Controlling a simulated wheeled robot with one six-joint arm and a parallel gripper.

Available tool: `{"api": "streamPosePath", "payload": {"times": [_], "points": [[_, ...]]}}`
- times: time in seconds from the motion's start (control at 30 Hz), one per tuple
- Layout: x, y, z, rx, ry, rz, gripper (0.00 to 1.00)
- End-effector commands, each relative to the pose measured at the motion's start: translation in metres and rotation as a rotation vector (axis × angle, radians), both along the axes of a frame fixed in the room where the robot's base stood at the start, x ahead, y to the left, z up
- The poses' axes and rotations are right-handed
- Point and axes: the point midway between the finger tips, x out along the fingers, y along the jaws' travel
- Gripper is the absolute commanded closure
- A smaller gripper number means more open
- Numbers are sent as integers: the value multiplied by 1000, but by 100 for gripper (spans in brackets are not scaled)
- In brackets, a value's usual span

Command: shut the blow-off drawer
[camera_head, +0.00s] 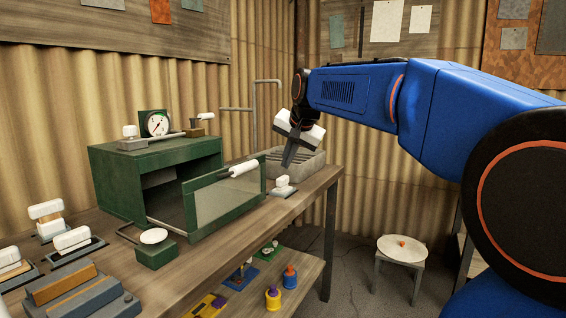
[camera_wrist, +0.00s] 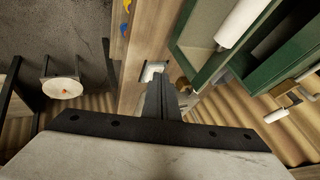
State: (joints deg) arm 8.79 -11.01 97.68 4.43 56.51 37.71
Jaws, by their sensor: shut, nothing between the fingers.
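The green blow-off cabinet (camera_head: 155,172) stands on the wooden bench. Its drawer is open: the green-framed front panel (camera_head: 225,196) stands out from the cabinet on thin rails. A white bar handle (camera_head: 243,168) is on the panel's outer face; it also shows at the upper right in the wrist view (camera_wrist: 238,22). My gripper (camera_head: 288,160) is shut and empty, fingers pointing down, to the right of the handle and apart from it. In the wrist view its fingers (camera_wrist: 162,84) are together, beside the green drawer (camera_wrist: 262,52).
A white-topped knob (camera_head: 282,182) sits on the bench below my gripper. A grey tray (camera_head: 292,160) stands behind it. A white push button on a green box (camera_head: 155,240) is in front of the cabinet. A stool (camera_head: 402,250) stands at right.

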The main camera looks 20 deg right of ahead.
Motion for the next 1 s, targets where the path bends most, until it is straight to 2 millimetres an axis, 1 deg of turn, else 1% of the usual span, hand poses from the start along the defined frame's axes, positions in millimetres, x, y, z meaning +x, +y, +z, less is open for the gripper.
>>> {"api": "streamPosePath", "payload": {"times": [0.03, 0.1, 0.47, 0.5, 0.6, 0.7, 0.83, 1.0], "points": [[5, 0, -9, 1, 4, 0, 100], [12, 0, -18, 0, 4, 1, 100], [50, -2, -68, 0, 4, 2, 100], [56, 4, -65, -2, 1, 4, 100], [66, 12, -65, -1, 1, 4, 100], [74, 17, -64, -1, 1, 3, 100], [79, 21, -65, -1, 1, 2, 100], [80, 22, -65, -1, 1, 2, 100]]}}
